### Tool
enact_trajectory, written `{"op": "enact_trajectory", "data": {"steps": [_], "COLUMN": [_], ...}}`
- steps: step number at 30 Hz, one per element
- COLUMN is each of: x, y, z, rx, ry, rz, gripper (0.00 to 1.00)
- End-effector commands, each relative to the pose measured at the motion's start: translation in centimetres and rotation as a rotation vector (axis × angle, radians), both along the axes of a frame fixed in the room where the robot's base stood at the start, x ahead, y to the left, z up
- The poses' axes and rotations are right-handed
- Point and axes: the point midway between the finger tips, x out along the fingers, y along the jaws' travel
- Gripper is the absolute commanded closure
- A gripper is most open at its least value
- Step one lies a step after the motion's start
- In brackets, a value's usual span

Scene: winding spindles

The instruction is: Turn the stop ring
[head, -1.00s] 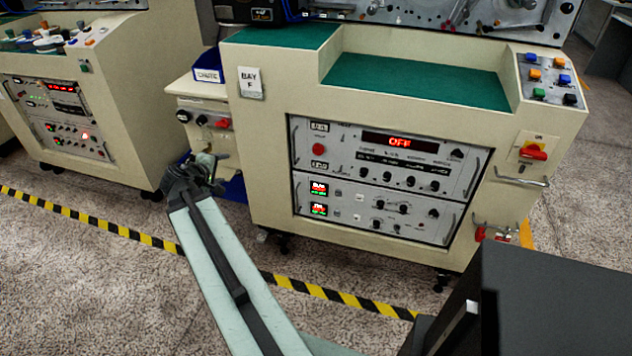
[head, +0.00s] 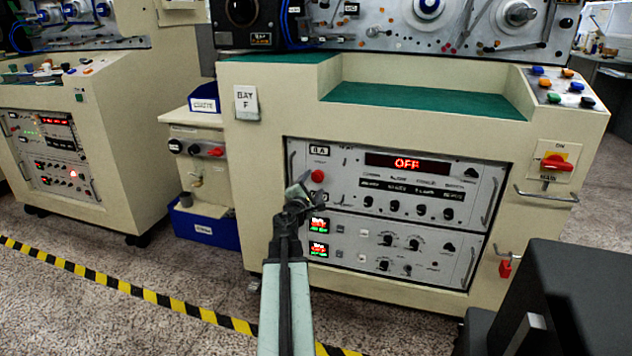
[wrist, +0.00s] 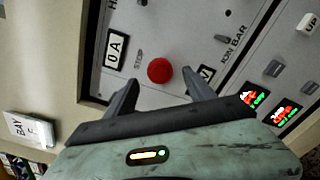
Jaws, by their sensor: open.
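A round red knob (head: 317,176) sits on the upper left of the grey panel (head: 350,207), below a small label. In the wrist view the red knob (wrist: 160,71) has the word STOP printed beside it; I cannot make out a separate ring around it. My gripper (head: 304,188) is in front of the panel, just left of and below the knob in the head view. In the wrist view my gripper (wrist: 161,86) is open and empty, its fingers on either side of the knob in the picture. I see no contact with it.
A red OFF display (head: 406,162) and several black knobs lie to the right. Two small lit readouts (head: 319,225) are below my gripper. A BAY F tag (head: 246,101) hangs left. A red main switch (head: 556,163) and metal handle (head: 545,196) stick out at right.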

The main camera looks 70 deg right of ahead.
Motion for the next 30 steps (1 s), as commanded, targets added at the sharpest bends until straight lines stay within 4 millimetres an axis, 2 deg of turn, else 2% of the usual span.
{"op": "enact_trajectory", "data": {"steps": [1,6,9,15,21,22,30], "x": [0.2,0.4,0.4,0.4,0.4,0.4,0.5], "y": [-1.4,-4.3,-4.9,-4.7,-4.7,-4.7,-4.7], "z": [0.0,0.0,0.0,0.0,0.0,0.0,0.0], "rx": [0.000,0.001,0.001,0.001,0.001,0.001,0.002], "ry": [0.000,-0.001,-0.001,-0.002,-0.002,-0.002,-0.029], "rz": [-0.001,0.001,0.001,0.001,0.002,0.002,0.002], "gripper": [0.37,0.37,0.37,0.37,0.93,1.00,0.99]}}
